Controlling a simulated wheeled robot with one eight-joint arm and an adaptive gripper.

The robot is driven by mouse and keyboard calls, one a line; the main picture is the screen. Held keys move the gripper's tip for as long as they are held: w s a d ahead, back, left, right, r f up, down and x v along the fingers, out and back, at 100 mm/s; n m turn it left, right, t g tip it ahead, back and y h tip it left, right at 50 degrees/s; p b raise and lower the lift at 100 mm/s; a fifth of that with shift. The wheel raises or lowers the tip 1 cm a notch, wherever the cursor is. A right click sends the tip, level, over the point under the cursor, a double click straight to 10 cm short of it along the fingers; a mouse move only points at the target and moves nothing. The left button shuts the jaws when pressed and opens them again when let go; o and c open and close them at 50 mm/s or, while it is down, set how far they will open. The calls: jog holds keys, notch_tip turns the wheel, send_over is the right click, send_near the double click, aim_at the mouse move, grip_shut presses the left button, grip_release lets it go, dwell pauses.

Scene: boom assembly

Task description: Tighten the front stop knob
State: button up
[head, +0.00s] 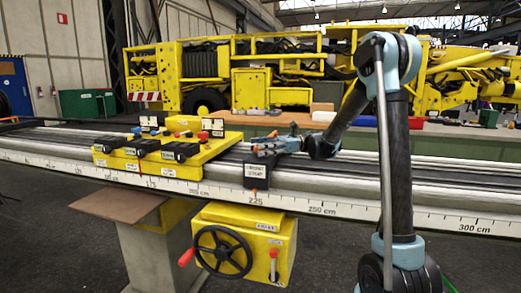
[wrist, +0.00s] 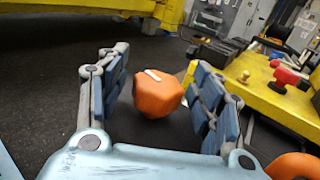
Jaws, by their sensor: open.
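An orange faceted knob (wrist: 158,96) with a white mark on top shows in the wrist view, between the blue-padded fingers of my gripper (wrist: 160,70). The fingers are spread, with dark gaps visible on both sides of the knob, so they do not appear to grip it. In the head view my gripper (head: 268,148) is low over the rail, just above a black block with a white label (head: 257,171). The label is too small to read surely. The knob is hard to separate from the fingers there.
A yellow carriage (head: 205,152) with black clamps and red knobs stands on the rail left of my gripper; its edge shows at right in the wrist view (wrist: 262,100). Another orange part (wrist: 292,166) is at the lower right there. A yellow box with a handwheel (head: 222,251) hangs below the rail.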

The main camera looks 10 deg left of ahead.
jog(key=c, duration=1)
jog(key=shift+c, duration=0.2)
